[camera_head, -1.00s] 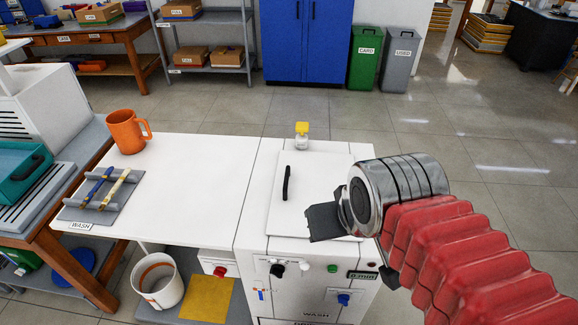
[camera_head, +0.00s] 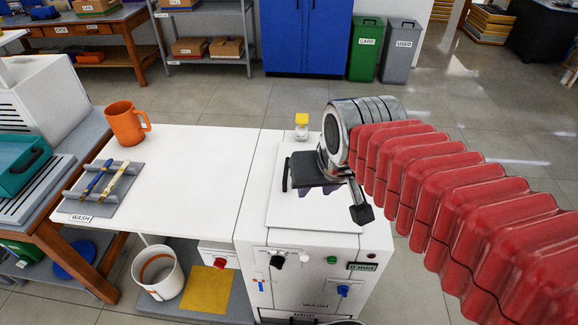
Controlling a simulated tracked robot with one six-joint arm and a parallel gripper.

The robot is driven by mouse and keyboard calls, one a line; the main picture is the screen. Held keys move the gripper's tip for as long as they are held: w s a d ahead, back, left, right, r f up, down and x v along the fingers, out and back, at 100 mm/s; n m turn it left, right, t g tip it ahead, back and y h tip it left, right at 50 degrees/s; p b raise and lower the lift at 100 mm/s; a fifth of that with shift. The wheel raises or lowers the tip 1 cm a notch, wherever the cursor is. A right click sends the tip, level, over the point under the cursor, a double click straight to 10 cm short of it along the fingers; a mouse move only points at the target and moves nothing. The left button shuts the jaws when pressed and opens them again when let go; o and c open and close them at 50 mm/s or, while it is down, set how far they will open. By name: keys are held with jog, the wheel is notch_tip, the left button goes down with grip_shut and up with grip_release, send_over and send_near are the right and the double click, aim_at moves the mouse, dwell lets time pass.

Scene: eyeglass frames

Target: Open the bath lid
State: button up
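The white bath lid (camera_head: 290,215) lies shut on top of the white wash unit (camera_head: 300,262). Its black bar handle (camera_head: 285,175) stands near the lid's left side and is partly hidden. My gripper (camera_head: 338,192) is open over the lid, its dark fingers spread apart. The left finger overlaps the right side of the handle in the picture. I cannot tell whether it touches the handle. The other finger is over the lid's right edge.
A small yellow-topped bottle (camera_head: 302,125) stands behind the lid. Knobs (camera_head: 278,262) sit on the unit's front.

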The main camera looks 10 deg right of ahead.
jog(key=w+f+m, duration=0.2)
jog(key=w+f, duration=0.1)
jog(key=w, duration=0.9)
jog(key=m, duration=0.1)
send_near(287, 169)
jog(key=v, duration=0.6)
jog(key=shift+w+d+r, duration=0.15)
jog(key=shift+w+d, duration=0.1)
jog(key=shift+w, duration=0.1)
jog(key=x, duration=1.3)
jog(key=shift+a+f, duration=0.3)
jog(key=shift+f, duration=0.15)
jog(key=shift+c, duration=0.7)
jog(key=shift+s, duration=0.1)
grip_shut()
jog(key=shift+d, duration=0.2)
